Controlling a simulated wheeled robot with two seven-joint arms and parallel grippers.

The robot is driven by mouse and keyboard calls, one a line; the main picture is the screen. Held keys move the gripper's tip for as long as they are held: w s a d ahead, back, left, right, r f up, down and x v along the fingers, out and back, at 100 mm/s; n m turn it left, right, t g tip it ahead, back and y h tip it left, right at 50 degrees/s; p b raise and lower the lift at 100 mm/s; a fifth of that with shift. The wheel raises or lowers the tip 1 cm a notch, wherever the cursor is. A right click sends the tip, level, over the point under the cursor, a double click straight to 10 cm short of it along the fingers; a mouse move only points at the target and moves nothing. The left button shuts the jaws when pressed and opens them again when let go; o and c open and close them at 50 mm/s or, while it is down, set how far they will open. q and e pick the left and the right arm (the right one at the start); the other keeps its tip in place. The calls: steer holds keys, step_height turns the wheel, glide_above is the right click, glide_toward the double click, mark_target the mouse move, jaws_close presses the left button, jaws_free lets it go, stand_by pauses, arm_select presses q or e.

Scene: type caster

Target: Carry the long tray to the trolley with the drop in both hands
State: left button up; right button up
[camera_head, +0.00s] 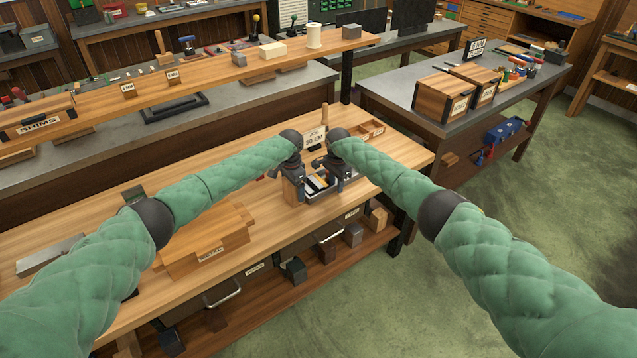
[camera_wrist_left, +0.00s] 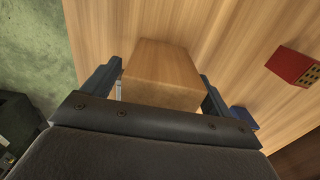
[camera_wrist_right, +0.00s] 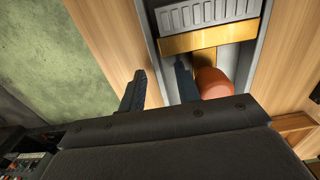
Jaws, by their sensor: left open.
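The grey tray (camera_head: 318,198) sits on the wooden bench. In the right wrist view the tray (camera_wrist_right: 158,40) holds a grey slotted piece (camera_wrist_right: 210,12), a brass-coloured bar (camera_wrist_right: 210,38) and a copper-coloured cylinder (camera_wrist_right: 211,82). My right gripper (camera_head: 345,176) has one finger outside the tray's side wall and one inside; whether they press on it I cannot tell. My left gripper (camera_head: 297,188) is open, its fingers on either side of a wooden block (camera_wrist_left: 162,72) at the tray's left. Contact with the block is unclear. I cannot identify the trolley.
A wooden box (camera_head: 205,243) stands left on the bench. A red block (camera_wrist_left: 293,66) lies near my left gripper. A raised shelf (camera_head: 225,72) runs behind. A grey-topped table (camera_head: 395,88) with wooden boxes stands at right. Green floor (camera_head: 540,190) is open at right.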

arm_select(q)
steer(key=c, duration=0.6)
arm_select(e)
steer(key=c, duration=0.7)
arm_select(q)
steer(key=c, duration=0.9)
arm_select(e)
jaws_close()
arm_select(q)
steer(key=shift+r, duration=0.1)
arm_select(e)
steer(key=shift+r, duration=0.1)
